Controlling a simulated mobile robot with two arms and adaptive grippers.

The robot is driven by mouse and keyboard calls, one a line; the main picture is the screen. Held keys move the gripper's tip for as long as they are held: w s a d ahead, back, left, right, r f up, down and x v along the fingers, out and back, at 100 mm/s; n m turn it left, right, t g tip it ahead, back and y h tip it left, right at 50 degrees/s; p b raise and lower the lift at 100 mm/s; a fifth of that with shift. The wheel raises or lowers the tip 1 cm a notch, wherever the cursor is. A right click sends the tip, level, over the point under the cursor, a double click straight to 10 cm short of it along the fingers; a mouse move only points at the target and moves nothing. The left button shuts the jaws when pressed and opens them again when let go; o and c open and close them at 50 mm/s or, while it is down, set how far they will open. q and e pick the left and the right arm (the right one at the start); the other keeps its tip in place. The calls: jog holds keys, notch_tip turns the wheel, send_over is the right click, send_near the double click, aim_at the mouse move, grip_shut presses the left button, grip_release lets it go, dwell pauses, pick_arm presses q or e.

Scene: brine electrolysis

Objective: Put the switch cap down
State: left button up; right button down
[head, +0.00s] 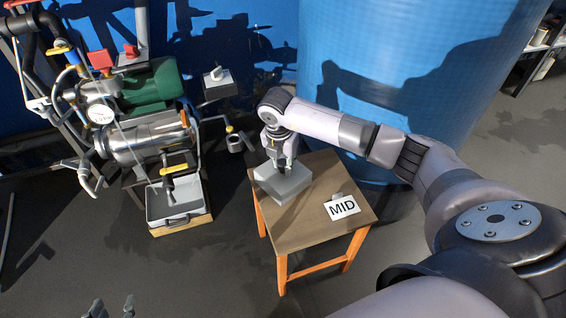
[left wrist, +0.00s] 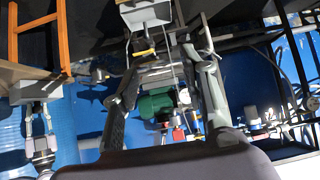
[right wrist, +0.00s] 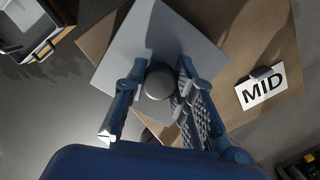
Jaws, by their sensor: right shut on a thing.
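The switch cap (head: 284,184) is a grey square block with a round dark knob (right wrist: 158,82) on top. My right gripper (head: 280,160) is above it, with its fingers on both sides of the knob, shut on it; it also shows in the right wrist view (right wrist: 156,95). The cap is at the far left part of a small wooden table (head: 300,222), level or nearly so. I cannot tell whether its underside touches the tabletop. In the left wrist view the cap (left wrist: 36,90) shows at the left. My left gripper (head: 110,308) is open and empty at the bottom of the head view.
Bare wood lies in front of the cap. A pump rig with a green motor (head: 150,88) and a grey tray (head: 178,203) stand left. A big blue tank (head: 400,60) rises behind the table.

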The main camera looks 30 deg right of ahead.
jog(key=shift+f, duration=0.1)
jog(key=c, duration=1.3)
grip_release()
jog(key=shift+c, duration=0.2)
